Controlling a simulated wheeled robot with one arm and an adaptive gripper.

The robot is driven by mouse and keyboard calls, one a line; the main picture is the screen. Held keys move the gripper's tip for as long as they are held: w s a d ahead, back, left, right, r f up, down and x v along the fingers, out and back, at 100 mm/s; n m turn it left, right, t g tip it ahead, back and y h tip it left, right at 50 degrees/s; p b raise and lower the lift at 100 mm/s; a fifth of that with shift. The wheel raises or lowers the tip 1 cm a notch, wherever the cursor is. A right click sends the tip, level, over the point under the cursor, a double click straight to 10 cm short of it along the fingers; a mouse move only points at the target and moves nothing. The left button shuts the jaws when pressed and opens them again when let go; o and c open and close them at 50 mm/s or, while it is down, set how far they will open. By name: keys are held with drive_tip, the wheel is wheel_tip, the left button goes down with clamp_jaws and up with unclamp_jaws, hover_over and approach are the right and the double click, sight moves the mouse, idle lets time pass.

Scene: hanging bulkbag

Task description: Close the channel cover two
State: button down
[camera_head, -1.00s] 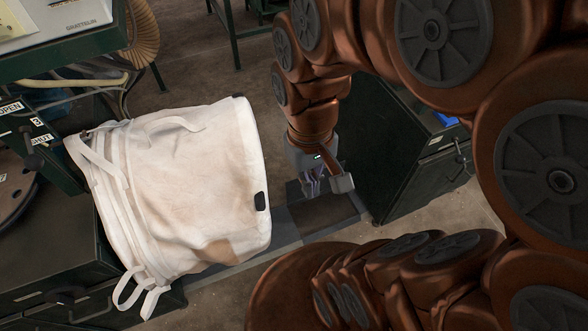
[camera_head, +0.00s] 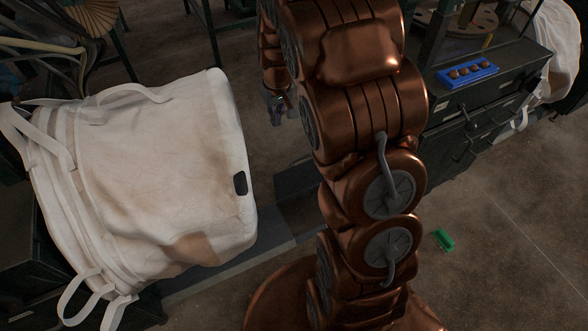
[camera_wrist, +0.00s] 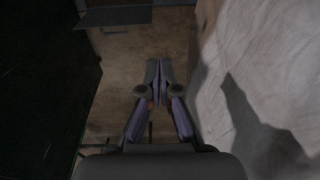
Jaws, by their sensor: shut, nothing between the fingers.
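In the head view, a grey strip (camera_head: 235,265) runs along the floor beside the white bulk bag, with a darker flat section (camera_head: 296,178) further along. I cannot tell which part, if any, is channel cover two, or whether it is open. My gripper (camera_head: 279,112) is beyond the bag's right side, partly hidden by my arm. In the wrist view my gripper (camera_wrist: 158,72) has its fingertips together and is empty. A dark flat plate (camera_wrist: 118,16) lies ahead of it at upper left, apart from the fingers.
The white bag (camera_head: 140,175) fills the left; its pale side (camera_wrist: 265,70) is close on the right in the wrist view. A dark cabinet (camera_head: 500,100) carries a blue tray (camera_head: 467,75). A green object (camera_head: 444,240) lies on open floor at right.

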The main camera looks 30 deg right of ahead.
drive_tip(key=w+d+f+t+b, duration=0.1)
drive_tip(key=w+d+f+b, duration=0.3)
drive_tip(key=f, duration=0.5)
drive_tip(key=w+d+f+b, duration=0.3)
drive_tip(key=w+d+f, duration=0.15)
drive_tip(key=f, duration=0.45)
drive_tip(key=t+b, duration=0.1)
drive_tip(key=b, duration=0.5)
hover_over(292, 165)
wheel_tip(292, 165, down, 16)
drive_tip(key=b+x, duration=0.1)
drive_tip(key=x, duration=0.4)
drive_tip(key=b+x, duration=0.2)
drive_tip(key=x, duration=0.3)
drive_tip(key=shift+s+d+f, duration=0.15)
drive_tip(key=shift+d, duration=0.1)
drive_tip(key=shift+s+a+r+b, duration=0.1)
drive_tip(key=shift+s+b, duration=0.2)
drive_tip(key=shift+s, duration=0.6)
drive_tip(key=shift+s+a+r+b, duration=0.1)
drive_tip(key=shift+s+b, duration=0.2)
drive_tip(key=shift+s, duration=0.8)
